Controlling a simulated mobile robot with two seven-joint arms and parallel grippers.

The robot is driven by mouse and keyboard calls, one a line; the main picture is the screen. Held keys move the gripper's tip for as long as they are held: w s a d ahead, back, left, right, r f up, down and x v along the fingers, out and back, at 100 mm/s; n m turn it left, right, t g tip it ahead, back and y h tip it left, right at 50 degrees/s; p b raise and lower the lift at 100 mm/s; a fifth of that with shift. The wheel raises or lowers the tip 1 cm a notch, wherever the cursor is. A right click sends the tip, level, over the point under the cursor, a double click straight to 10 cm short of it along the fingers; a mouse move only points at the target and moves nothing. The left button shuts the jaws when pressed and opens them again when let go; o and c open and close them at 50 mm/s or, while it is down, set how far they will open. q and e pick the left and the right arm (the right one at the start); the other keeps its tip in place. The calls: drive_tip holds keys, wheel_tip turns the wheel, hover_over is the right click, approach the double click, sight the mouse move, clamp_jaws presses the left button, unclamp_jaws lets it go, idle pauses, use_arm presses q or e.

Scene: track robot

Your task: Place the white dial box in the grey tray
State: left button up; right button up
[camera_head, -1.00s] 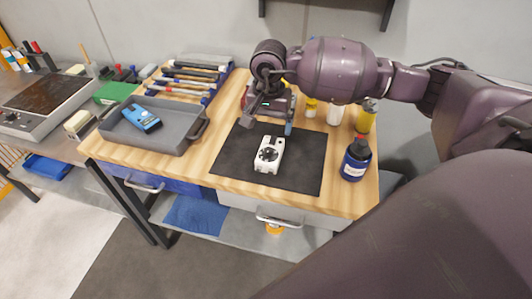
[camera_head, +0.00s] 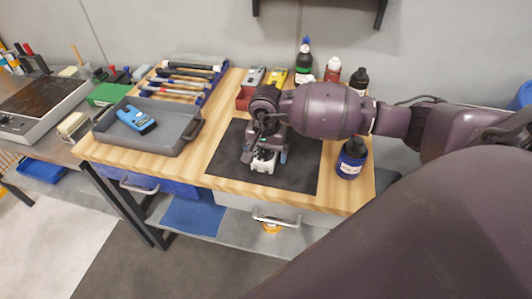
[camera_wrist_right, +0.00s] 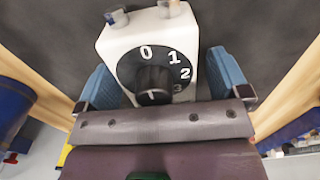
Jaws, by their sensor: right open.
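The white dial box (camera_head: 263,162) lies on the black mat (camera_head: 303,178), partly hidden under my right gripper in the head view. In the right wrist view the white dial box (camera_wrist_right: 150,55) shows a black dial with numbers, and lies between the two blue fingers. My right gripper (camera_head: 265,155) is open, with a finger on either side of the box; the wrist view shows the fingers of the gripper (camera_wrist_right: 165,85) spread. The grey tray (camera_head: 165,143) stands at the left of the wooden bench with a blue device (camera_head: 136,119) in it. My left gripper is out of view.
A dark blue bottle (camera_head: 351,160) stands right of the mat. More bottles (camera_head: 333,70) stand at the back. A rack of tools (camera_head: 185,78) lies behind the tray. Bare wood (camera_head: 205,145) separates tray and mat.

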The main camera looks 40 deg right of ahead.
drive_tip(key=c, duration=1.2)
